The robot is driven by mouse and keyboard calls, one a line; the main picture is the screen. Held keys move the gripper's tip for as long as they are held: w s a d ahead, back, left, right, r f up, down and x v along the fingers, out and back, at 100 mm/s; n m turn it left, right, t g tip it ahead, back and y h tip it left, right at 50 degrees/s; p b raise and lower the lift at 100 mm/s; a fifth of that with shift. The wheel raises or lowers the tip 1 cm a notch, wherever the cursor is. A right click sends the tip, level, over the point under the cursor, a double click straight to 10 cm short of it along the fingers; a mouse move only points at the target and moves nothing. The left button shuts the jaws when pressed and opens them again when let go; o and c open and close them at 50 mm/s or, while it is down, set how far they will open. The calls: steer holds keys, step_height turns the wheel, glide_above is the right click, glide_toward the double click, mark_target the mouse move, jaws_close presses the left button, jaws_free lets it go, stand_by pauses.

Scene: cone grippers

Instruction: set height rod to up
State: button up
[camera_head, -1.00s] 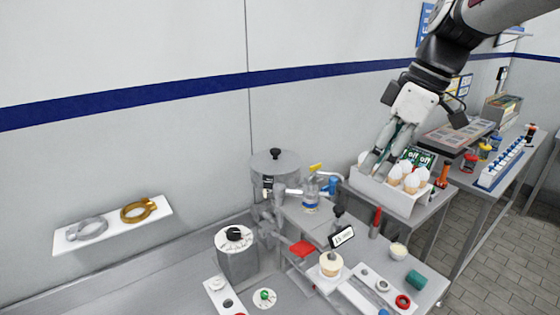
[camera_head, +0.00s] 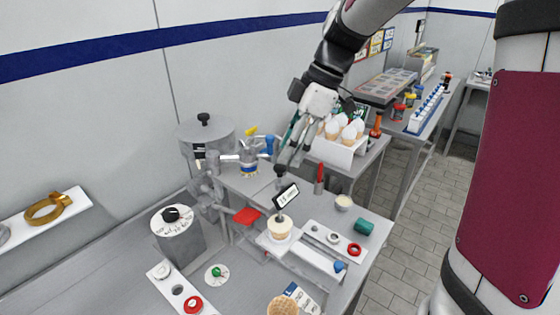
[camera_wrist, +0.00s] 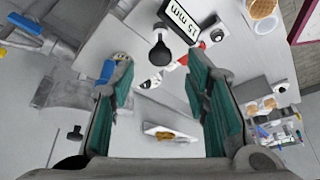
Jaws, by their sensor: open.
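A dark round knob on a short stem (camera_head: 280,169) stands beside a small sign (camera_head: 286,196) on the grey machine; I take it for the top of the height rod. In the wrist view the black knob (camera_wrist: 162,52) lies between the tips of my fingers, and the sign (camera_wrist: 180,18) reads 15 mm. My gripper (camera_head: 291,160) points down just above the knob. Its two green-padded fingers (camera_wrist: 160,68) are apart with nothing held between them. How high the rod stands cannot be told.
A cone in a holder (camera_head: 279,228) stands in front of the sign. A red-handled upright tool (camera_head: 319,178) and a green cylinder (camera_head: 364,228) stand to the right. A lidded round pot (camera_head: 205,140) is at left.

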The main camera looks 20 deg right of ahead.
mark_target(280, 166)
steer(key=shift+b+x, duration=0.55)
steer(key=shift+x, duration=1.2)
jaws_close()
